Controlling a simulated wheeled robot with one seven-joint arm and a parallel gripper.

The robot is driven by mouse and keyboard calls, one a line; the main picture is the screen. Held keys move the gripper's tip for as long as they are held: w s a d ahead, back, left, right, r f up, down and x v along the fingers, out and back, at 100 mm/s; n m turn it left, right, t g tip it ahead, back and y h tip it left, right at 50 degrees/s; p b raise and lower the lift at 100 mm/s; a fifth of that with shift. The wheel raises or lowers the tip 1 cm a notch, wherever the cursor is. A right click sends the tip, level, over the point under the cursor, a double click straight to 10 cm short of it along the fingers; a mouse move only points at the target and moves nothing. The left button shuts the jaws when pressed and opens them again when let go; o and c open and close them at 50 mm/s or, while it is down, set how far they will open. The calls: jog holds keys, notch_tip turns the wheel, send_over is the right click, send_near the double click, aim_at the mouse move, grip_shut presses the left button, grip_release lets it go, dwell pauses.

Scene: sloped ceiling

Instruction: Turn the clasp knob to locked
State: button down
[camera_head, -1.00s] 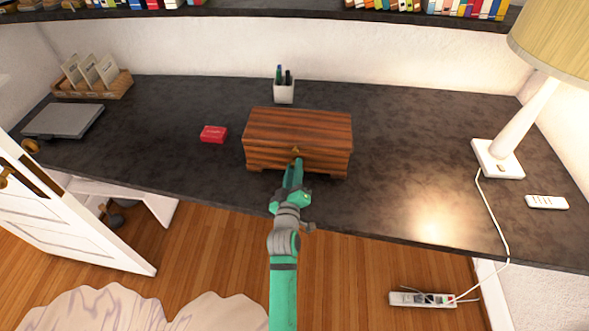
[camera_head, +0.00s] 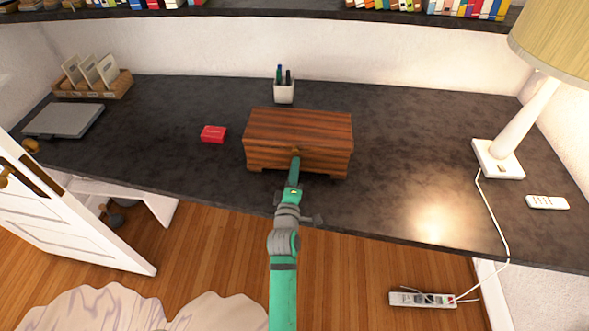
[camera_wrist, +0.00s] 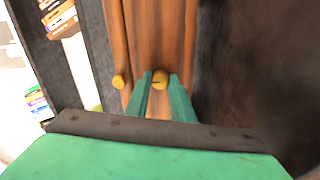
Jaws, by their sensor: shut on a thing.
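A reddish-brown wooden box (camera_head: 298,130) with a closed lid stands on the dark desk, its front towards me. My gripper (camera_head: 295,160) reaches to the middle of its front. In the wrist view, the gripper (camera_wrist: 162,84) has its two green fingers on either side of a brass clasp knob (camera_wrist: 160,77) and is shut on it. In the head view my gripper mostly hides the knob. Whether the knob is at locked, I cannot tell.
A red packet (camera_head: 213,134) lies left of the box, and a pen cup (camera_head: 284,91) stands behind it. A lamp (camera_head: 497,157) and remote (camera_head: 546,202) are at the right, a laptop (camera_head: 64,121) at the left.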

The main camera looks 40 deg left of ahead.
dwell(0.4)
jog(key=c, duration=1.5)
grip_release()
jog(key=shift+c, duration=0.2)
jog(key=v, duration=1.1)
